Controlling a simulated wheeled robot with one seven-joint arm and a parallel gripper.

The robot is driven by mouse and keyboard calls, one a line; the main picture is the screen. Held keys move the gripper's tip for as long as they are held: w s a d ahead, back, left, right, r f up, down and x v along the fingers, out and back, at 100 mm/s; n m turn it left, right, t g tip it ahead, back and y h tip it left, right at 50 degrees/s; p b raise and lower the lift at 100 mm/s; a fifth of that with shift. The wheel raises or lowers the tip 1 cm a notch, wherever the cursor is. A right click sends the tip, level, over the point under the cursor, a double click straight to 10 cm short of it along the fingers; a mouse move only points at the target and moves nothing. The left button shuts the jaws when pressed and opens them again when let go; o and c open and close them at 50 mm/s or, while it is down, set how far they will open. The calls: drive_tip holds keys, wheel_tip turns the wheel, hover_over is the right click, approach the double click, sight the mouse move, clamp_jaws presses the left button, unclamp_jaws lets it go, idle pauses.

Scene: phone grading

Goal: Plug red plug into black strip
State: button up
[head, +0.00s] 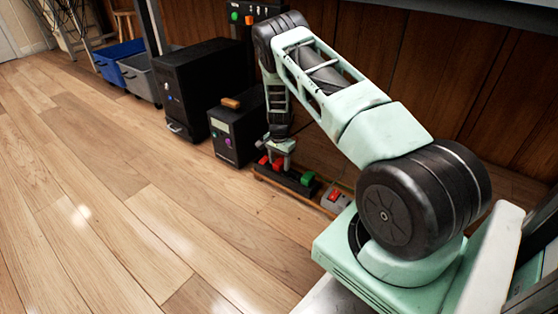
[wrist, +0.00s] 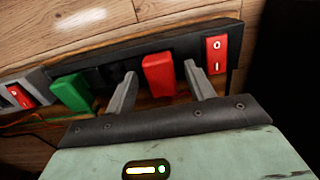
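The black strip (wrist: 190,45) lies on a wooden board along the floor, with a red rocker switch (wrist: 216,55) at one end. The red plug (wrist: 158,75) stands at the strip, between my gripper's fingers. My gripper (wrist: 160,82) is open, with a finger on each side of the plug and a visible gap at both. Whether the plug is fully seated I cannot tell. A green plug (wrist: 72,93) stands on the same strip to the left. In the head view my gripper (head: 281,152) is low over the black strip (head: 291,181), near the red plug (head: 277,163).
A lighter strip with a red switch (head: 335,198) lies beside the black strip, nearer my base. Black cabinets (head: 205,85) (head: 236,130) stand to the left, the smaller one close to my gripper. A wooden wall is behind. The floor (head: 130,220) in front is clear.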

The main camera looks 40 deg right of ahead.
drive_tip(key=shift+r, duration=0.1)
wheel_tip(320, 180, up, 8)
drive_tip(key=p, duration=0.5)
drive_tip(key=shift+f, duration=0.25)
drive_tip(key=w+a+r+n+y+p, duration=0.1)
drive_tip(key=w+a+r+n+p, duration=0.2)
drive_tip(key=a+r, duration=1.2)
drive_tip(key=s+a+r+n+y+p, duration=0.15)
drive_tip(key=s+a+r+n, duration=0.25)
drive_tip(key=a+r, duration=0.4)
drive_tip(key=s+a+r+n+p, duration=0.2)
drive_tip(key=s+a+r+n, duration=0.25)
drive_tip(key=a, duration=0.65)
drive_tip(key=s+a+r+n+p, duration=0.3)
drive_tip(key=s+a+r+n, duration=0.2)
drive_tip(key=s+a+r, duration=0.5)
drive_tip(key=s+r+n+h+p, duration=0.1)
drive_tip(key=s+r+n, duration=0.25)
drive_tip(key=s, duration=0.45)
drive_tip(key=s+r+n+h+p, duration=0.1)
drive_tip(key=s+r+n+p, duration=0.2)
drive_tip(key=s, duration=0.6)
wheel_tip(320, 180, up, 38)
drive_tip(key=n+p, duration=0.1)
drive_tip(key=p, duration=3.5)
drive_tip(key=shift+p, duration=0.4)
